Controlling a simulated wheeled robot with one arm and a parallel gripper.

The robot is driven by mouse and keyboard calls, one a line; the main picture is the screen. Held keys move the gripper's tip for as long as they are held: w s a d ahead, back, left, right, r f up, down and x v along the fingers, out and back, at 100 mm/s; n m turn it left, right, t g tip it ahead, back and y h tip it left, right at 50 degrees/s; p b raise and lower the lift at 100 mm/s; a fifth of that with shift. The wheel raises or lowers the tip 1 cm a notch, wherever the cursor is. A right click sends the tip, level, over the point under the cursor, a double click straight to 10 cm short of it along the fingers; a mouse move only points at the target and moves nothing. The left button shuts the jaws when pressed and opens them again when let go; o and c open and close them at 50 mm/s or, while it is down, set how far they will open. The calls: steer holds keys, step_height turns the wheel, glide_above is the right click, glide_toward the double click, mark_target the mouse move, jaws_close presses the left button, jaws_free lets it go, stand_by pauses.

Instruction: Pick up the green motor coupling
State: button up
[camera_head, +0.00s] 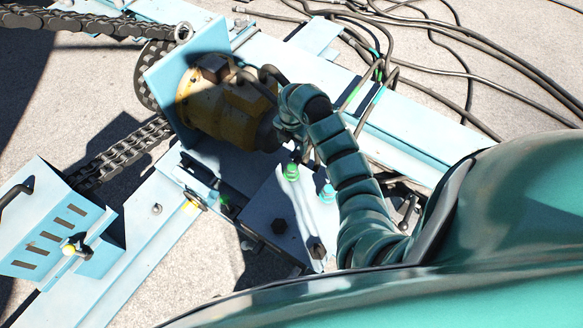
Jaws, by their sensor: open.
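A small bright green coupling (291,173) stands on the pale blue plate beside the yellow motor (225,105). My teal segmented arm curves up and bends over toward the motor. My gripper (300,156) points down just above the green coupling, slightly to its right. It is small and dark in the picture, and its jaws are open. Whether a jaw touches the coupling I cannot tell. The green coupling's top is close to the gripper's dark fingers.
A cyan fitting (327,193) stands right of the green coupling. Chains (122,152) run at left. A slotted blue bracket (50,225) stands lower left. Black cables (440,55) lie over the concrete at upper right.

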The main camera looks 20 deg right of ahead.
steer(key=b, duration=0.6)
glide_above(292, 166)
step_height(292, 166, down, 8)
steer(key=shift+s+a+f, duration=0.1)
steer(key=shift+f+p, duration=0.25)
steer(key=shift+p, duration=0.6)
steer(key=shift+f+p, duration=1)
steer(key=shift+f, duration=3.3)
steer(key=c, duration=1.2)
steer(key=shift+r, duration=0.2)
